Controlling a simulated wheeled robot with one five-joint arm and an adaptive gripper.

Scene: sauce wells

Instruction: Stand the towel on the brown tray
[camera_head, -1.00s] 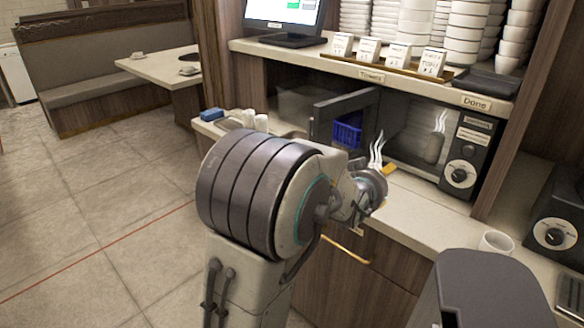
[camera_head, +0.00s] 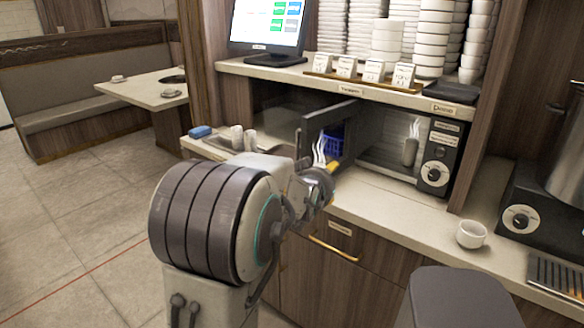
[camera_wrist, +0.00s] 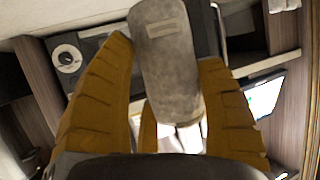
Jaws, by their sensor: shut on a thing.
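My gripper (camera_head: 322,184) is in front of the warmer's open door, above the counter's front edge. In the head view the held towel is mostly hidden; steam rises there. Another towel (camera_head: 410,150) stands steaming inside the warmer (camera_head: 385,160). A tray (camera_head: 213,147) at the counter's left holds pale upright rolls (camera_head: 237,138); I cannot tell its colour well. A brown tray (camera_head: 318,73) on the upper shelf carries small cards.
The warmer's dark door (camera_head: 312,140) swings out near my gripper. A blue block (camera_head: 200,132) lies at the counter's left end. A white cup (camera_head: 471,234) stands at right. A dark tray (camera_head: 452,92) sits on the shelf.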

